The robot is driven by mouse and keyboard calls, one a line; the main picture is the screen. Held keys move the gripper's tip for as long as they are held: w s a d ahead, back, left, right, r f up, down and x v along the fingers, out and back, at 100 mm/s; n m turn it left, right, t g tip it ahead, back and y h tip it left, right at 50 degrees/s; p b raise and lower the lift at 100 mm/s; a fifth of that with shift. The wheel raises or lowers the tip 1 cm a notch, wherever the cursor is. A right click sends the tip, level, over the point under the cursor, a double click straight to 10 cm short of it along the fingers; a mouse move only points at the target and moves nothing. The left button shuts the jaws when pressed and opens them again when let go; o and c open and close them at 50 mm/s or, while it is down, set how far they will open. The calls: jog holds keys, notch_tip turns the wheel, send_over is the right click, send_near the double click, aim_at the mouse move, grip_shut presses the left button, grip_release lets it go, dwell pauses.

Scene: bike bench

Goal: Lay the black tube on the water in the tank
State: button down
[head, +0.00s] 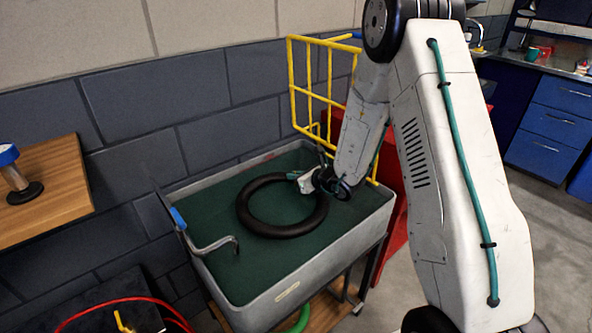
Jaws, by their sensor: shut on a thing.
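The black tube (243,212) is a thick ring over the tank, near the middle of the green water (225,270). It looks flat and level; I cannot tell whether it touches the water or hangs just above it. The grey tank (330,256) is a rectangular tub with raised walls. My gripper (307,182) reaches in over the tank's right side and is shut on the tube at its upper right. The fingertips are small and partly hidden by the tube and the wrist.
A metal hook-like rod with a blue end (178,218) hangs over the tank's left wall. A yellow wire rack (310,85) stands behind the tank, and a red cabinet (393,190) is to its right. A wooden shelf (50,190) is at left.

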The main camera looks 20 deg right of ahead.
jog(key=shift+f, duration=0.2)
jog(key=c, duration=1.5)
grip_release()
